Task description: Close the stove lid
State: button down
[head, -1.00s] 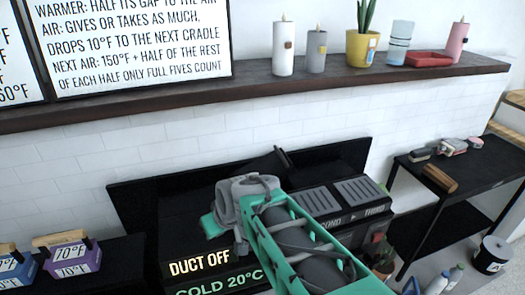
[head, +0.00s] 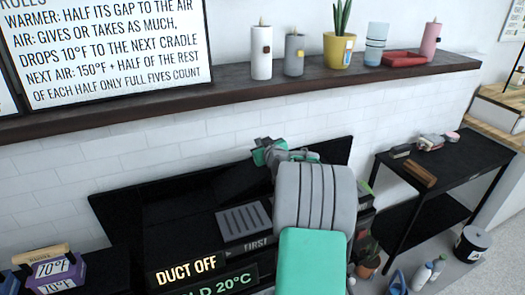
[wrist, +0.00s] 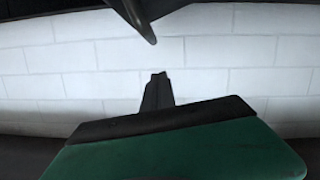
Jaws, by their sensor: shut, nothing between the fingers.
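The stove is a black unit with a grey slotted plate (head: 244,220) on top and a lit "DUCT OFF" sign on its front. A dark tilted panel (head: 238,181), apparently the raised lid, stands behind the plate. My green-and-grey gripper (head: 265,152) is at the panel's upper right, near the back wall; contact cannot be told. My arm hides the stove's right part. In the wrist view my gripper's dark fingertips (wrist: 158,80) are together and empty, with white brick beyond. A dark edge with a pointed rod (wrist: 138,18) shows above them; what it belongs to is unclear.
A dark wooden shelf (head: 150,97) with candles and a plant runs above. A black side table (head: 450,160) with small objects stands right. A purple 70°F block (head: 55,275) is lower left.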

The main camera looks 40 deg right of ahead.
jog(key=shift+s+d+f, duration=0.2)
jog(key=shift+f, duration=0.75)
jog(key=shift+s+d+f, duration=0.15)
jog(key=shift+f, duration=0.8)
